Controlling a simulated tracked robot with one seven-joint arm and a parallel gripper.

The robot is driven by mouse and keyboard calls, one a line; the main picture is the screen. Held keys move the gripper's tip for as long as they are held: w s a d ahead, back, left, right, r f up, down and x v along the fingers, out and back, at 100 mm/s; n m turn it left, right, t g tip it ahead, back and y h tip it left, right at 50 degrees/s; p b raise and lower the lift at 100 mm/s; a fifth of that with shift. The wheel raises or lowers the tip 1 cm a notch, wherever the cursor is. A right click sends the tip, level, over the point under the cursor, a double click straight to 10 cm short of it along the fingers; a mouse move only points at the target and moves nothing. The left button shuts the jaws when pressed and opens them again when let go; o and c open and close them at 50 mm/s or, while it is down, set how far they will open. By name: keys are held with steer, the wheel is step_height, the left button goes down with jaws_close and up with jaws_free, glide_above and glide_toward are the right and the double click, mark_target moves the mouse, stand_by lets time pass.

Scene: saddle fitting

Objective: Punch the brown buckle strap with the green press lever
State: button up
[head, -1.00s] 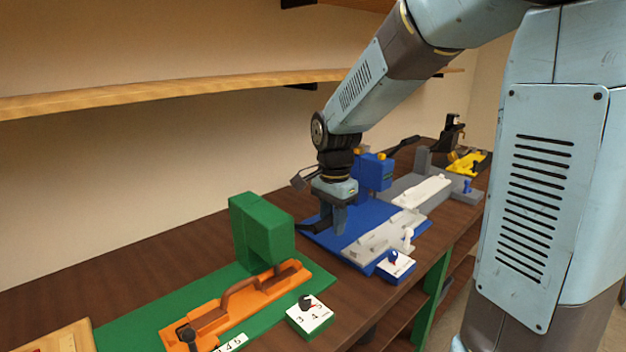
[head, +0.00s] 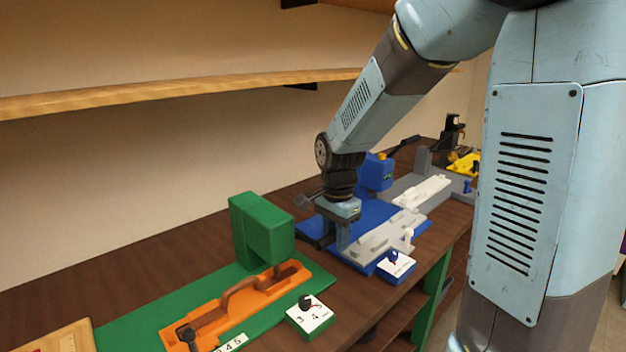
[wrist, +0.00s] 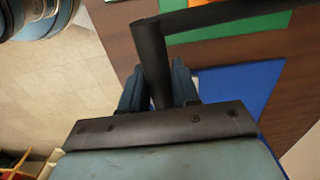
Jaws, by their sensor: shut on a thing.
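The green press (head: 262,232) stands on a green base at the left. The brown buckle strap (head: 240,290) lies in an orange holder (head: 208,310), running under the press head; its dark buckle end (head: 187,335) is at the front left. My gripper (head: 343,250) is right of the press, low over the blue base. In the wrist view, my gripper (wrist: 160,95) is shut on the black handle of the press lever (wrist: 152,58), whose arm runs right over the green. In the head view the handle (head: 322,242) shows beside my fingers. The strap under the head is partly hidden.
A dial box (head: 310,315) stands before the green press. A blue press (head: 376,172) with a grey holder (head: 380,238) and its own dial box (head: 396,266) are close to my gripper. A yellow station (head: 465,164) is farther back. A shelf (head: 190,90) runs along the wall.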

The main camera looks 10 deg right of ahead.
steer(key=shift+s+d+f, duration=0.1)
steer(key=shift+s+f, duration=0.1)
steer(key=shift+f, duration=0.95)
steer(key=shift+s+d+f, duration=0.1)
steer(key=shift+s+f, duration=0.05)
steer(key=shift+f, duration=1)
steer(key=shift+o, duration=0.2)
steer(key=shift+w+r, duration=0.1)
steer(key=shift+r, duration=0.1)
